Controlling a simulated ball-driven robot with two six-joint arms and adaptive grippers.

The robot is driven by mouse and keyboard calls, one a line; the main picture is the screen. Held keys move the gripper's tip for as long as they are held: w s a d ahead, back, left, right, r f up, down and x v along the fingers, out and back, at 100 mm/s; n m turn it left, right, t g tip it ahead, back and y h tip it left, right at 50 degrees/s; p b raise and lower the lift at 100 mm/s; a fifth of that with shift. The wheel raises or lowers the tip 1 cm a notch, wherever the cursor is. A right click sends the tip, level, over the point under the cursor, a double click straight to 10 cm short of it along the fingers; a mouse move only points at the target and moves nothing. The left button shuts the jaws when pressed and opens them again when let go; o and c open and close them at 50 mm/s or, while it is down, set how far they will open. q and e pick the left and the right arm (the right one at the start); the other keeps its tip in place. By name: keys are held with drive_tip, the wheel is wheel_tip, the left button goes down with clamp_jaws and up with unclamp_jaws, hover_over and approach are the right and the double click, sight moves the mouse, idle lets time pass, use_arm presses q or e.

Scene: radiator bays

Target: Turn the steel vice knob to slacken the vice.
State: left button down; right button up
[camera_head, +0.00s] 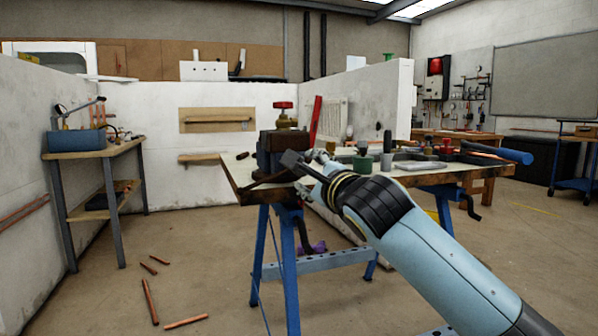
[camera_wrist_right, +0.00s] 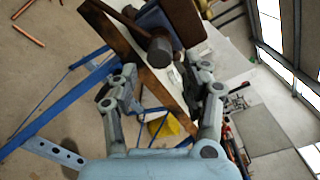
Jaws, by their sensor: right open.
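The vice (camera_head: 270,150) is a dark block on the near left corner of the workbench, with a brass valve with a red handle (camera_head: 284,112) above it. In the right wrist view, the vice knob (camera_wrist_right: 160,51) is a round grey end on a short shaft, with the vice body (camera_wrist_right: 165,22) behind it. My right gripper (camera_wrist_right: 170,82) is open, its fingers on either side and the knob just beyond the gap between the tips; I see no contact. In the head view this gripper (camera_head: 306,168) is beside the vice, partly hidden by its own arm. My left gripper is out of view.
The workbench (camera_head: 232,172) stands on blue trestle legs (camera_head: 288,265). Small pots, tools and a blue-handled tool (camera_head: 512,155) crowd its top right of the vice. Copper pipes (camera_head: 150,300) lie on the floor at left. A side table (camera_head: 95,155) stands against the left wall.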

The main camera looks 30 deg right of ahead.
drive_tip(key=shift+b+x, duration=0.3)
drive_tip(key=shift+x, duration=2.2)
clamp_jaws()
